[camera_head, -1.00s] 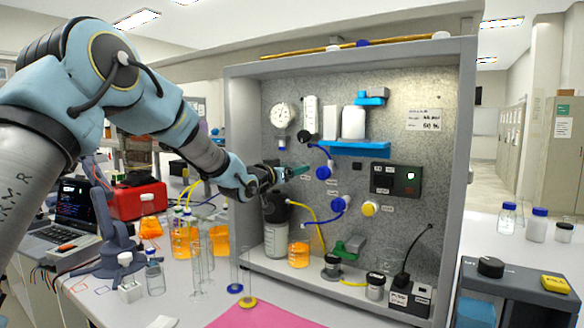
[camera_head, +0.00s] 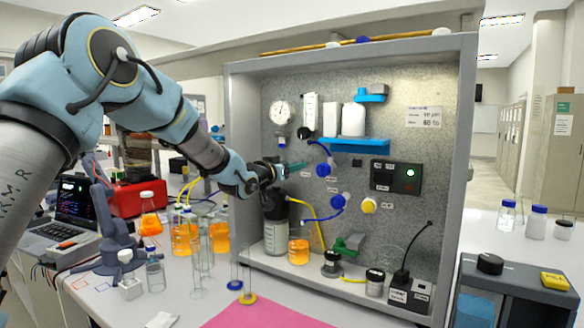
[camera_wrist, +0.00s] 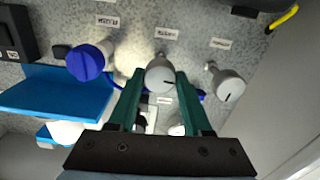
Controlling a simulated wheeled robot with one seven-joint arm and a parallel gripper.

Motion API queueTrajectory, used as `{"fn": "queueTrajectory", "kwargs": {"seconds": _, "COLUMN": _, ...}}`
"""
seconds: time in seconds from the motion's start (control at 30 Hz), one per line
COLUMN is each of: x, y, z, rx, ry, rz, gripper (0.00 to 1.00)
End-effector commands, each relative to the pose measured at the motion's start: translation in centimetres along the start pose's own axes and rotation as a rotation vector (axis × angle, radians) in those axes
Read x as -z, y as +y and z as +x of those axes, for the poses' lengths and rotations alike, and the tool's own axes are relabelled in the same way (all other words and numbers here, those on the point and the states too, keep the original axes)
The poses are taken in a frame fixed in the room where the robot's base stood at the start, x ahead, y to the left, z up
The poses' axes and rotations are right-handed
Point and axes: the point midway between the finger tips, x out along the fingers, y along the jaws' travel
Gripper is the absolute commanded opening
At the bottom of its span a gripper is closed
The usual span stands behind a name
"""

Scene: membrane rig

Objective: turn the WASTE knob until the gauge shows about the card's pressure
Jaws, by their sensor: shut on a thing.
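The pale grey WASTE knob (camera_wrist: 160,78) sits under its label in the wrist view, with a dark mark on its face. My gripper (camera_wrist: 159,82) is shut on it, one green jaw on each side. In the head view my gripper (camera_head: 288,167) reaches the left part of the panel and hides the knob. The round white gauge (camera_head: 281,112) is on the panel's upper left; its needle is too small to read. The white card (camera_head: 422,117) is at the upper right; its lines are too blurred to read surely.
In the wrist view a blue knob (camera_wrist: 88,62) is left of the WASTE knob and another grey knob (camera_wrist: 228,85) is right of it. A blue shelf (camera_head: 355,145) with white containers juts from the panel.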

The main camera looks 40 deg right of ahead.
Motion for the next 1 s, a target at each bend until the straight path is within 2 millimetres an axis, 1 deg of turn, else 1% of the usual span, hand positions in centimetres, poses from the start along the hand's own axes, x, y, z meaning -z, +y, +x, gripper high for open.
{"fn": "queueTrajectory", "kwargs": {"seconds": 0.07, "x": -0.15, "y": -0.09, "z": -0.01, "rx": 0.001, "ry": 0.001, "rz": -0.027, "gripper": 0.00}}
{"fn": "queueTrajectory", "kwargs": {"seconds": 0.3, "x": -0.23, "y": -0.20, "z": -0.01, "rx": 0.001, "ry": 0.002, "rz": -0.263, "gripper": 0.00}}
{"fn": "queueTrajectory", "kwargs": {"seconds": 0.4, "x": -0.11, "y": -0.17, "z": 0.00, "rx": 0.001, "ry": 0.001, "rz": -0.322, "gripper": 0.00}}
{"fn": "queueTrajectory", "kwargs": {"seconds": 0.7, "x": -0.01, "y": -0.05, "z": 0.02, "rx": 0.000, "ry": 0.000, "rz": -0.334, "gripper": 0.00}}
{"fn": "queueTrajectory", "kwargs": {"seconds": 0.73, "x": -0.01, "y": -0.05, "z": 0.02, "rx": 0.000, "ry": 0.000, "rz": -0.333, "gripper": 0.53}}
{"fn": "queueTrajectory", "kwargs": {"seconds": 0.97, "x": -0.02, "y": -0.05, "z": 0.02, "rx": 0.000, "ry": 0.000, "rz": -0.333, "gripper": 0.79}}
{"fn": "queueTrajectory", "kwargs": {"seconds": 1.0, "x": -0.02, "y": -0.05, "z": 0.01, "rx": 0.000, "ry": 0.000, "rz": -0.332, "gripper": 0.80}}
